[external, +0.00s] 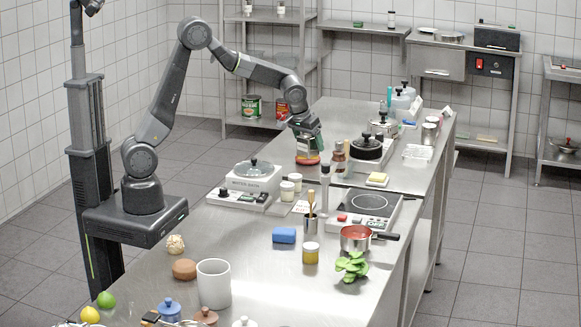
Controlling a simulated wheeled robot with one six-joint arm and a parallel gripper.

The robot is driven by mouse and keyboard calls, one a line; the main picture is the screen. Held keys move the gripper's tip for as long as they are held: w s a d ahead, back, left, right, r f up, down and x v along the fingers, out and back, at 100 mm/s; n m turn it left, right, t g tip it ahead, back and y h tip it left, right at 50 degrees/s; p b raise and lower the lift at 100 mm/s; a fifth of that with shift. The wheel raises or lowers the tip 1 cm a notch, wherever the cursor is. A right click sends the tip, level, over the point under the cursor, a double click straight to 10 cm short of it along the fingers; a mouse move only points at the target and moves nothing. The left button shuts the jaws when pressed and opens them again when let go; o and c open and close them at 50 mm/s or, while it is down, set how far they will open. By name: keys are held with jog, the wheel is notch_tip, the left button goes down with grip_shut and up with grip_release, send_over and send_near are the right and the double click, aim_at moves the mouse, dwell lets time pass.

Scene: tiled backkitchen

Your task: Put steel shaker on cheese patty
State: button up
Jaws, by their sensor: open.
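A small yellow slab on a pale base, which looks like the cheese patty (377,179), lies on the counter just behind the black-topped hot plate. I cannot single out the steel shaker for sure; a small steel cylinder (430,133) stands on the far right of the rear counter. My gripper (307,157) is open and points down over the rear counter, left of the cheese patty. A reddish item shows at its fingertips, and I cannot tell whether they touch it.
A brown jar (338,159) and a dark-lidded pot (367,150) stand right of my gripper. A tall grey utensil (325,173) stands in front. The hot plate (370,203) and a red saucepan (355,238) are nearer. Bare steel lies left of the blue sponge (284,235).

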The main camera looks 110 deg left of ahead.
jog(key=shift+r, duration=0.25)
jog(key=v, duration=1.2)
